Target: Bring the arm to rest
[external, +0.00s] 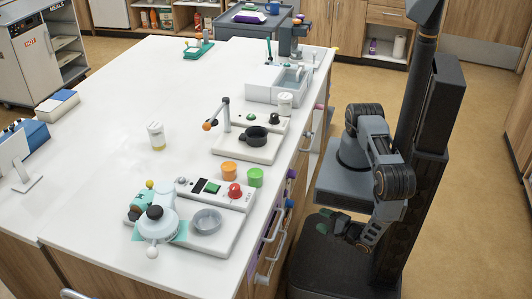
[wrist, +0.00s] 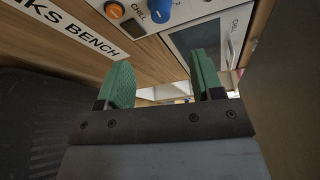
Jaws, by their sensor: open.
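My arm is folded close to my column in the external view, off the right side of the white bench. My gripper (external: 341,228) hangs low beside the bench front, pointing towards it, with nothing in it. In the wrist view my gripper (wrist: 164,82) shows two green finger pads standing well apart, with an empty gap between them. Neither finger touches the bench front as far as I can see.
The white bench (external: 105,120) carries several devices and cups. Its front has handles and knobs; the wrist view shows an orange knob (wrist: 113,10), a blue knob (wrist: 159,10) and a chill door (wrist: 213,48). Open floor (external: 480,200) lies to the right.

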